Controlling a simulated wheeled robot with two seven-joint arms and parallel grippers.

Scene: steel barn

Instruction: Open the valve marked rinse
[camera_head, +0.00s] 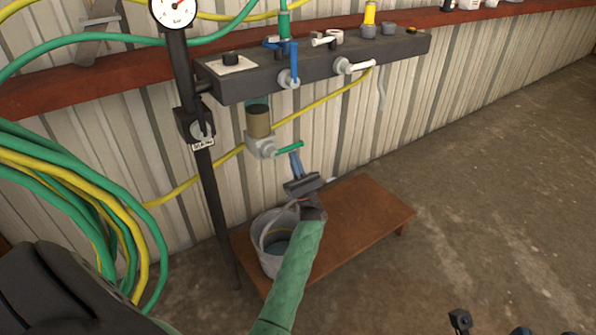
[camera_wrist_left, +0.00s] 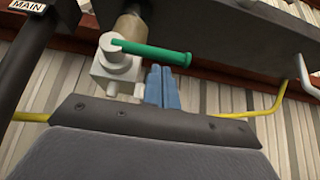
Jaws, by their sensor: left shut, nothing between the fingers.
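My left gripper (camera_head: 296,163) is shut and empty, its blue fingers together just below the bar. In the left wrist view its fingertips (camera_wrist_left: 163,85) are beside and below a green lever (camera_wrist_left: 150,52) on a pale valve body under a filter bowl. The same green lever (camera_head: 289,148) shows in the head view; whether the fingers touch it is unclear. On the dark manifold bar are a blue-handled valve (camera_head: 294,62) and a white-handled valve (camera_head: 355,67). I can read no rinse label. My right gripper is not seen clearly.
A tag reading MAIN (camera_wrist_left: 27,6) hangs on the dark post (camera_head: 212,190). A bucket (camera_head: 268,255) stands on a low brown bench (camera_head: 375,208). Green and yellow hoses (camera_head: 75,190) hang at the left. A pressure gauge (camera_head: 174,8) tops the post. Floor at the right is clear.

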